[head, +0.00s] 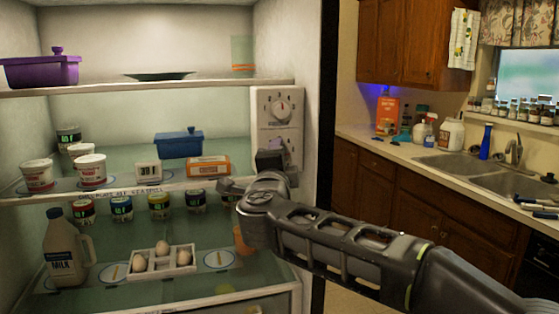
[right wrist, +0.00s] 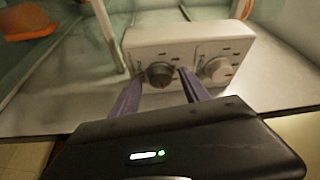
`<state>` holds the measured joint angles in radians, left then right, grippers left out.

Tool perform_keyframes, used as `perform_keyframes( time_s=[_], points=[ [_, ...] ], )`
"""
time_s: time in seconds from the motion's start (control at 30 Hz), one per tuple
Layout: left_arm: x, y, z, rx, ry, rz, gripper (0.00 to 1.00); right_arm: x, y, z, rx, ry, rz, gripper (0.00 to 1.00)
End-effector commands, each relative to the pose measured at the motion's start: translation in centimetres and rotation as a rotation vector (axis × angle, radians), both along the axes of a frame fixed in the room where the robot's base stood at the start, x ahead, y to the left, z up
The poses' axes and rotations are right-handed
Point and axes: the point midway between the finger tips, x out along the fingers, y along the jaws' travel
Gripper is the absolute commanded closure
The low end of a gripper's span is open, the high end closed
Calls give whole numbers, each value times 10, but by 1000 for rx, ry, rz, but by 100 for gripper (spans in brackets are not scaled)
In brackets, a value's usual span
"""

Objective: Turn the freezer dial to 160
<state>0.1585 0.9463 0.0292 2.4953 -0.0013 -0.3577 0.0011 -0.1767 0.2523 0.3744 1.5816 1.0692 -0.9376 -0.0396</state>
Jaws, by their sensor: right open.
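A white control panel (head: 265,100) on the fridge's right inner wall carries two dials. The upper dial (head: 282,110) is white and uncovered in the head view; the lower one is mostly hidden by my right gripper (head: 277,150). In the right wrist view, the panel shows a dark, shaded dial (right wrist: 160,74) and a pale dial (right wrist: 216,70) beside it. My right gripper's purple fingers (right wrist: 158,80) are open, one on each side of the dark dial; contact cannot be told. The markings are too small to read. My left gripper is not in view.
Shelves left of the panel hold a blue container (head: 179,145), an orange-and-white box (head: 208,166), tubs, jars, an egg tray (head: 160,264) and a milk jug (head: 67,250). The fridge's dark edge (head: 327,100) stands right of the panel. A sink counter lies beyond.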

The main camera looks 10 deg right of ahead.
Motion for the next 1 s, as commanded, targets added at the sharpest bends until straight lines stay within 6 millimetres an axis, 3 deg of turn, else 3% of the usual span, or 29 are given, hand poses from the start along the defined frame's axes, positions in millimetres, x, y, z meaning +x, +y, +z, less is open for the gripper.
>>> perform_keyframes(
  time_s=[0.3, 0.5, 0.87, 1.0],
  points=[
    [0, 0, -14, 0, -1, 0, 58, -48, 16, -5, -1, -2, 2, 46],
    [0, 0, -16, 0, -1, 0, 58, -65, 22, -5, 0, 0, 1, 46],
    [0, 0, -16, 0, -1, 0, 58, -64, 23, -8, -7, 4, 4, 46],
    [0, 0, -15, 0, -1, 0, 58, -49, 35, -38, -86, 40, 46, 46]
  ],
)
